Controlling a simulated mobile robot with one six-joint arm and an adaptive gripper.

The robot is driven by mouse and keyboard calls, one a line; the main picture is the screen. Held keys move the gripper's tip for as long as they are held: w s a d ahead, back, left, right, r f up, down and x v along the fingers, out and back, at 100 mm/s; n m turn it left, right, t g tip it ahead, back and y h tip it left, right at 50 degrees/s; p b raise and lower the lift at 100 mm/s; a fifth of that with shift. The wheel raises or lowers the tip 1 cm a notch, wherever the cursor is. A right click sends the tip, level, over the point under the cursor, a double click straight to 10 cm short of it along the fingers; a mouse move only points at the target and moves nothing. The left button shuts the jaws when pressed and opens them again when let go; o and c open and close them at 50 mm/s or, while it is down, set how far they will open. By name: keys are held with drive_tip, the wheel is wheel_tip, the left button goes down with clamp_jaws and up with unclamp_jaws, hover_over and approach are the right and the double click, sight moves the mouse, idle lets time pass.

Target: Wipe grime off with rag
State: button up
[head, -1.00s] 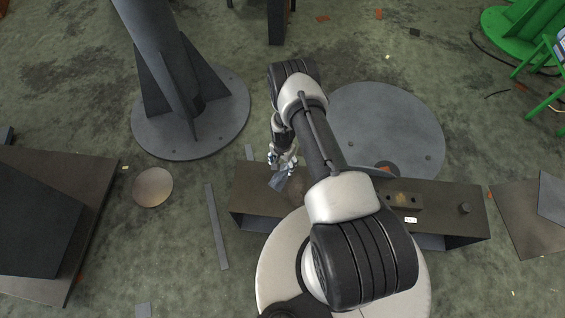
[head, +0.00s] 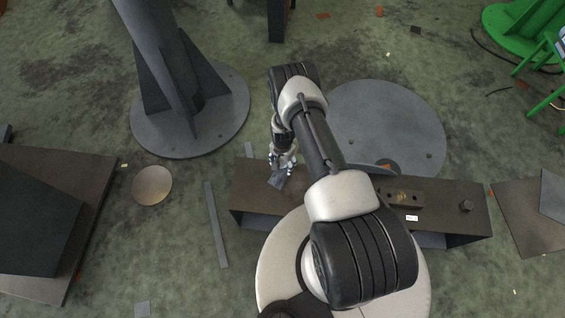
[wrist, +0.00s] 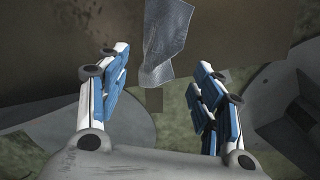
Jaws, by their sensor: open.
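A grey-blue rag (head: 277,181) lies at the left part of a dark metal beam (head: 247,205). In the wrist view the rag (wrist: 166,38) is creased and hangs over the beam's edge, its lower end between and slightly beyond my fingers. My gripper (head: 283,164) is just above the rag in the head view. In the wrist view my gripper (wrist: 161,70) has its two blue-and-white fingers spread wide, apart from the rag on both sides. A faint brownish patch shows on the beam beside the rag; I cannot tell clearly whether it is grime.
A small block (head: 402,199) and a round knob (head: 466,206) sit on the beam's right part. A round grey plate (head: 400,125) lies behind the beam. A finned column base (head: 222,118) stands back left. A flat bar (head: 215,225) and a disc (head: 152,186) lie on the floor at left.

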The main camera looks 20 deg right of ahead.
clamp_jaws()
idle(1.3)
drive_tip(key=shift+f, duration=0.15)
idle(0.5)
